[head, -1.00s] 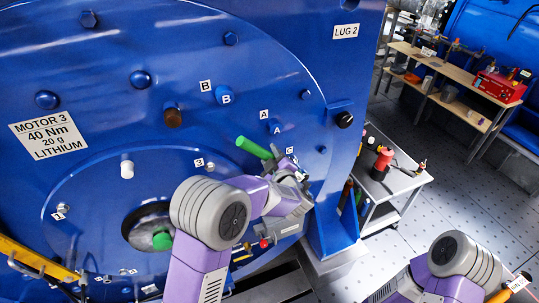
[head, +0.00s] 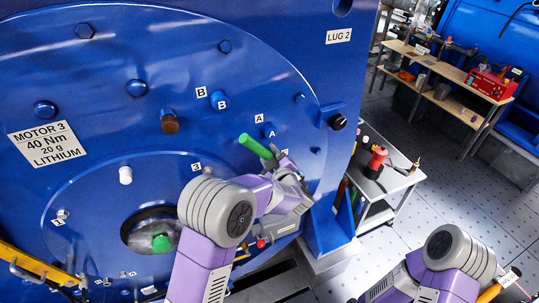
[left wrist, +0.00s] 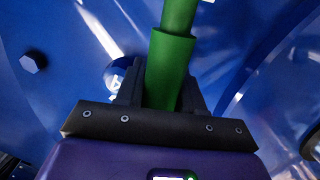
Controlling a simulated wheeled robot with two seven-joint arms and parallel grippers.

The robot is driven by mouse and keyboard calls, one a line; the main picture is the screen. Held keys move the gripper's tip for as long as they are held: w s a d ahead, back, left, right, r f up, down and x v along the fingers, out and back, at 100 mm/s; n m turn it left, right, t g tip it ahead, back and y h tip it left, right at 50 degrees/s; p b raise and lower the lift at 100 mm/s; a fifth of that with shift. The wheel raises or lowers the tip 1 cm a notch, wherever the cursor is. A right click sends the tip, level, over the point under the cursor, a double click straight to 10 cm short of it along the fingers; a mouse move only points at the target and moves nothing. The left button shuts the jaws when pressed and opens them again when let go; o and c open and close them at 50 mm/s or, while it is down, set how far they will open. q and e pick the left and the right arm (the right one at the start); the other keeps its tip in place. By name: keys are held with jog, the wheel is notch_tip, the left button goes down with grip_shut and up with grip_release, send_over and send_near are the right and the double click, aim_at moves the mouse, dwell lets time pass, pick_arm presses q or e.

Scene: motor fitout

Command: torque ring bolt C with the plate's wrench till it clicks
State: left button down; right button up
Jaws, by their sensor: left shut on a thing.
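My left gripper (head: 280,172) is shut on a green wrench handle (head: 254,145), in front of the motor's right face. The handle slants up and left from the jaws, its free end near bolt A (head: 269,131). In the left wrist view the green handle (left wrist: 168,75) stands between the dark jaws (left wrist: 150,98). Ring bolt C, its tag and the wrench's working end are hidden or too small to tell around my gripper. The motor plate (head: 47,145) reads 40 Nm.
Bolt B (head: 218,100) and other bolts sit on the blue motor face (head: 120,60). A small cart (head: 388,182) with tools stands to the right. An orange handle (head: 490,292) shows at the bottom right. Grey floor (head: 440,150) lies clear between cart and bench.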

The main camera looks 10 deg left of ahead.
pick_arm(q)
jog(key=shift+r, duration=0.1)
jog(key=shift+s+a+f+b, duration=0.15)
jog(key=shift+f+b, duration=0.15)
jog(key=shift+b, duration=0.4)
jog(key=shift+s+a+f+n+b, duration=0.35)
jog(key=shift+a+f+n+b, duration=0.35)
jog(key=shift+b, duration=0.95)
jog(key=shift+s+a+f+n+t+b, duration=0.15)
jog(key=shift+s+a+f+n+b, duration=0.2)
jog(key=shift+b, duration=0.85)
jog(key=shift+s+a+f+n+t+b, duration=0.15)
jog(key=shift+f+n+b, duration=0.25)
jog(key=shift+b, duration=0.8)
jog(key=f+n+b, duration=0.1)
jog(key=b, duration=0.2)
jog(key=a+f+n+b, duration=0.1)
jog(key=b, duration=0.2)
jog(key=s+f+n+b, duration=0.1)
jog(key=b, duration=0.2)
jog(key=shift+s+a+f+t+b, duration=0.1)
jog(key=shift+a+f+t+b, duration=0.2)
jog(key=shift+a+f+b, duration=0.1)
jog(key=shift+r, duration=0.15)
